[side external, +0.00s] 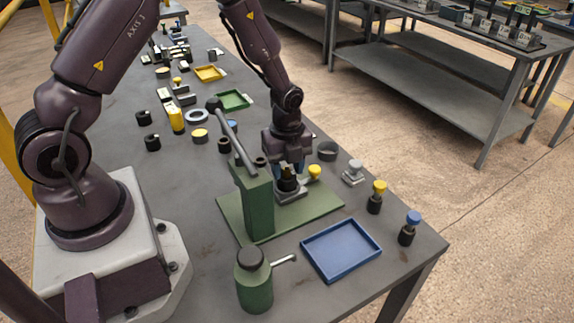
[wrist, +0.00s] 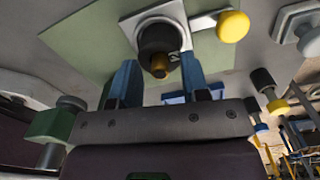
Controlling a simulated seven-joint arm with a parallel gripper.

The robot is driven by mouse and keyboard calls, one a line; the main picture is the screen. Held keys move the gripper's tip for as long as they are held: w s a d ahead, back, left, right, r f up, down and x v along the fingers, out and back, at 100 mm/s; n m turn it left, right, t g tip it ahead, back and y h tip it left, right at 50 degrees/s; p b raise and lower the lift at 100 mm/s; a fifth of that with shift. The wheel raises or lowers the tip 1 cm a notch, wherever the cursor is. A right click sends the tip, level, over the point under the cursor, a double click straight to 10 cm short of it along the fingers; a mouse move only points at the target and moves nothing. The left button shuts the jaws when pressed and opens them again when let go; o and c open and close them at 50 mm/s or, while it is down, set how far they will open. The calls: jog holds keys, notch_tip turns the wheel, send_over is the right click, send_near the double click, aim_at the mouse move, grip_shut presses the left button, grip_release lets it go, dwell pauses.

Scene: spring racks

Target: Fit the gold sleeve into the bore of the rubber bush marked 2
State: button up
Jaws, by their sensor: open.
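My gripper (side external: 289,169) is low over the green plate, its blue fingers pointing down and apart. In the wrist view my gripper (wrist: 160,64) has one finger on each side of the gold sleeve (wrist: 159,72), with gaps visible. The sleeve stands at the mouth of a black bush (wrist: 156,38); how deep it sits in the bore I cannot tell. The bush (side external: 287,184) is held in a grey square fixture (wrist: 174,12) with a yellow-knobbed lever (wrist: 233,26). A small pale mark shows on the bush, too small to read.
A green press (side external: 254,200) with a long lever stands left of the fixture on the green plate (side external: 318,217). A blue tray (side external: 342,249), a green bottle (side external: 254,280) and several knobbed plugs (side external: 376,197) are nearby. Many small parts fill the table's far end.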

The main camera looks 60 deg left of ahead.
jog(key=shift+r, duration=0.15)
notch_tip(320, 180, up, 12)
notch_tip(320, 180, up, 12)
jog(key=n+t, duration=0.3)
jog(key=n, duration=0.6)
send_over(287, 169)
jog(key=s+d, duration=0.3)
jog(key=s, duration=0.4)
jog(key=s+d+r+n+t, duration=0.1)
jog(key=s+r+n, duration=0.3)
jog(key=s+n, duration=0.6)
jog(key=shift+s+d+r+n+t, duration=0.2)
jog(key=shift+d+n+t, duration=0.25)
jog(key=shift+t, duration=0.35)
